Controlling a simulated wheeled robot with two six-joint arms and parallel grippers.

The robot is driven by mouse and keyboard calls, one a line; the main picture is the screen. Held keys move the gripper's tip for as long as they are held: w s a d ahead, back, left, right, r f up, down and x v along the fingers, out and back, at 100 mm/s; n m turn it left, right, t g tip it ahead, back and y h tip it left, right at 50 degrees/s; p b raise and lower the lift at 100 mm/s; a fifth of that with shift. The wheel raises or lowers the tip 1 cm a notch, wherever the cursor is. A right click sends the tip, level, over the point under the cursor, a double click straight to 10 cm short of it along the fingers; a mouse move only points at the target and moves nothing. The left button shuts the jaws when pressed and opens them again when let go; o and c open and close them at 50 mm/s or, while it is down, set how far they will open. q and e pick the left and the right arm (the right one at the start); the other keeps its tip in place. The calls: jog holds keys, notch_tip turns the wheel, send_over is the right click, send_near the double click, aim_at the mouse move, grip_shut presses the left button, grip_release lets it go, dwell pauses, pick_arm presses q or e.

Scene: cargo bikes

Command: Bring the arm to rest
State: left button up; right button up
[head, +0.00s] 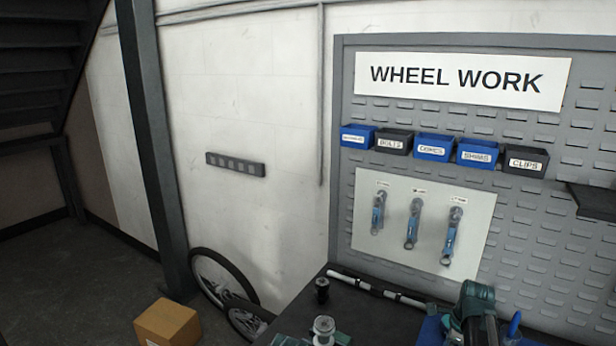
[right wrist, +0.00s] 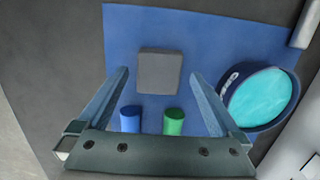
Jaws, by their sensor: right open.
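My right gripper (right wrist: 160,76) is open in the right wrist view, with its two blue-grey fingers spread wide and nothing held. Past the fingers lies a blue mat (right wrist: 220,45) with a grey square block (right wrist: 160,72) on it. A blue cylinder (right wrist: 130,119) and a green cylinder (right wrist: 174,121) show between the fingers, near the gripper's body. In the head view, what looks like my right arm (head: 476,312) is at the lower right, over the dark bench; its fingers are not clear there.
A round dark-blue tub (right wrist: 258,97) with cyan contents stands right of the right finger. In the head view, a bar (head: 378,290) lies along the back of the bench. Labelled bins (head: 434,147) and a wrench panel (head: 395,235) are on the pegboard. A cardboard box (head: 168,322) is at lower left.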

pick_arm(q)
notch_tip(320, 180, up, 11)
jog(key=p, duration=1)
pick_arm(e)
notch_tip(320, 180, up, 11)
jog(key=d, duration=0.1)
pick_arm(q)
notch_tip(320, 180, down, 13)
jog(key=b, duration=1.3)
pick_arm(e)
jog(key=f, duration=0.8)
jog(key=a+f, duration=0.1)
jog(key=f, duration=0.4)
jog(key=shift+a, duration=0.1)
jog(key=r+p, duration=0.5)
jog(key=shift+s+a, duration=0.2)
jog(key=shift+a, duration=0.05)
pick_arm(q)
notch_tip(320, 180, up, 6)
jog(key=shift+f+p, duration=0.2)
jog(key=shift+p, duration=0.1)
pick_arm(e)
jog(key=s+a, duration=0.6)
jog(key=a, duration=0.1)
jog(key=s+a, duration=0.3)
jog(key=a, duration=0.1)
jog(key=shift+s+a+r, duration=0.2)
jog(key=shift+a+r, duration=0.05)
jog(key=shift+r, duration=0.05)
